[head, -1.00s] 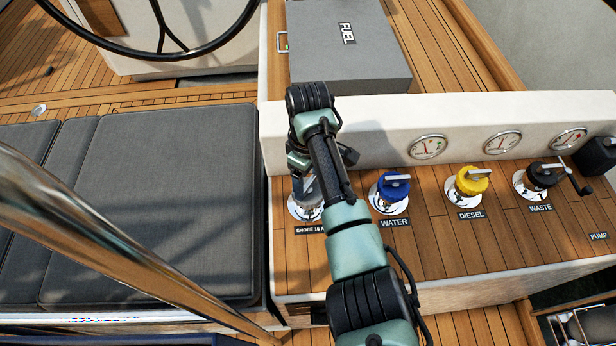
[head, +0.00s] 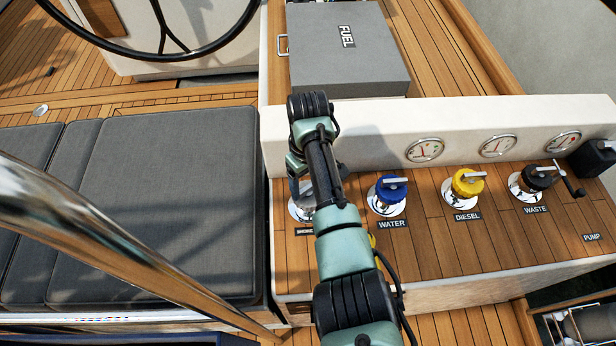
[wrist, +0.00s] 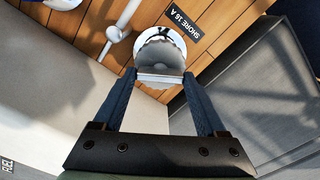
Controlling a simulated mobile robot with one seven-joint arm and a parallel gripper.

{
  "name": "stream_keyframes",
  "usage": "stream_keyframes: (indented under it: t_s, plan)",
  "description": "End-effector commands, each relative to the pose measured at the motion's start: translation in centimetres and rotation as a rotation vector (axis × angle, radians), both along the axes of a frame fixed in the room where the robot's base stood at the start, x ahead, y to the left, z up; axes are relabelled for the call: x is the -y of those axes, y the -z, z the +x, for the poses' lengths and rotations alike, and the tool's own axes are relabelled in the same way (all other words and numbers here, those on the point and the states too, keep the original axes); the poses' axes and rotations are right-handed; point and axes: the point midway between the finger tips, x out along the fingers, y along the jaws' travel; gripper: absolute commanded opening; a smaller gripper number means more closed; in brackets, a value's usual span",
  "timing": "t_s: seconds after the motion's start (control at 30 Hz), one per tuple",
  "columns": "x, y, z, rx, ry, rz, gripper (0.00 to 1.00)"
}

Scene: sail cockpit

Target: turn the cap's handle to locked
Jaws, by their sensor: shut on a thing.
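The grey cap (wrist: 160,52) of the shore inlet sits on its round chrome base beside the "SHORE 16 A" label in the wrist view. Its flat handle (wrist: 160,77) lies crosswise between the fingertips of my gripper (wrist: 159,84). My gripper is shut on this handle. In the head view the chrome base (head: 298,207) shows at the left end of the wooden panel, and my arm hides most of the cap and part of the label. I cannot read a locked mark in either view.
The blue water cap (head: 388,188), yellow diesel cap (head: 467,183) and black waste cap (head: 537,178) stand to the right. A white wall with gauges (head: 425,150) rises behind. A grey fuel box (head: 350,70) lies beyond, and a grey cushion (head: 170,200) is left.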

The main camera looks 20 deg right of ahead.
Motion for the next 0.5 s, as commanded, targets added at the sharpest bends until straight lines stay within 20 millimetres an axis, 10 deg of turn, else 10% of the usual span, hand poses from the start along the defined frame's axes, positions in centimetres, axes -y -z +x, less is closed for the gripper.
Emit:
stream_keyframes:
  t_s: [0.5]
  plan:
    - [-0.12, -0.18, 0.05, 0.000, 0.490, 0.001, 0.19]
